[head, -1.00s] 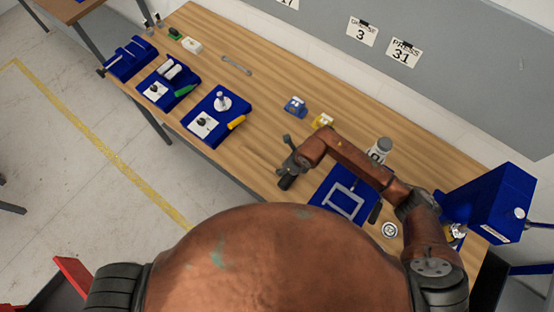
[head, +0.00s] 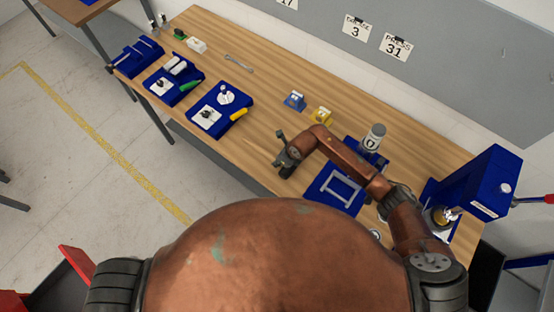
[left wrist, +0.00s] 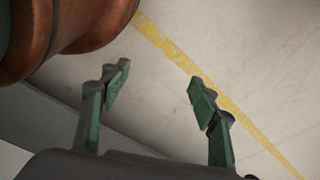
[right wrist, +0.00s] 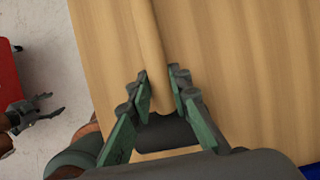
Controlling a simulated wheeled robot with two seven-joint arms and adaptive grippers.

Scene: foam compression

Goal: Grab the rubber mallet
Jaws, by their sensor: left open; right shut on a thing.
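The rubber mallet shows in the right wrist view as a light wooden handle (right wrist: 149,45) running up the picture and a dark head (right wrist: 165,134) near the palm. My right gripper (right wrist: 160,88) is shut on the handle close to the head, with a finger on each side. In the head view my right gripper (head: 287,158) is at the near edge of the wooden table (head: 262,128); the pale handle is hard to tell from the wood there. My left gripper (left wrist: 158,82) is open and empty over the floor, and it also shows in the right wrist view (right wrist: 40,108).
A blue plate with a grey frame (head: 321,201) lies right of my right gripper. A grey canister (head: 374,136) and a blue press (head: 478,186) stand farther right. Blue (head: 294,98) and yellow (head: 321,114) small items sit behind. Bare wood lies left of the gripper.

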